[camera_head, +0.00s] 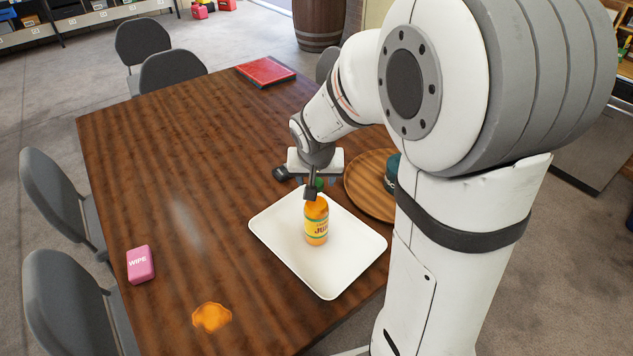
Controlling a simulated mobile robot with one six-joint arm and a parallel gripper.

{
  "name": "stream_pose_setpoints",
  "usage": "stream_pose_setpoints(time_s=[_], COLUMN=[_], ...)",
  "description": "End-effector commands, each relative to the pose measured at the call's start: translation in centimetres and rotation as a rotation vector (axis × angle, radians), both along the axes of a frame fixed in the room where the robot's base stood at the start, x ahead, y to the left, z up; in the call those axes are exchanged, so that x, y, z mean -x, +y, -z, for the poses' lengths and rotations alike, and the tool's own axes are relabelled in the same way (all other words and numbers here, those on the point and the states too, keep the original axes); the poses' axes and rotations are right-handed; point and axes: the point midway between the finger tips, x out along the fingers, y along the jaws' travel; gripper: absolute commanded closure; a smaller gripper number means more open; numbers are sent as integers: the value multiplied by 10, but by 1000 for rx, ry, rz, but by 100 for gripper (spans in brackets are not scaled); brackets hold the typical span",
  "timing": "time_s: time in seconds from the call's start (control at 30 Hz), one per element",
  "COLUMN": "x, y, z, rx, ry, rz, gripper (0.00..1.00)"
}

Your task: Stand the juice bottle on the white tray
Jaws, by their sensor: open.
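The juice bottle (316,226) is orange with a yellow label. It stands upright on the white tray (331,280), near the tray's middle. My gripper (312,190) is directly above the bottle's top, pointing down, and is open. A bit of green shows at the bottle's cap, between the gripper parts. The gripper's fingers partly hide the bottle's top, and I cannot tell whether they touch it.
A round wooden tray (362,187) with a dark teal item (391,172) sits right of the white tray, partly behind my arm. Grey chairs (62,200) stand left.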

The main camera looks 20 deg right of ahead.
Motion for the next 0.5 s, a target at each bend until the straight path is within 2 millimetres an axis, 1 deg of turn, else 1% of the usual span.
stream_pose_setpoints(time_s=[0.03, 0.2, 0.4, 0.5], x=[3, 16, 28, 32], y=[1, 5, 8, 8], z=[-12, -44, -72, -79], rx=[0, 0, 0, 1], ry=[-7, -7, -4, -2], rz=[-2, -2, 0, 0], gripper=[46, 46, 46, 46])
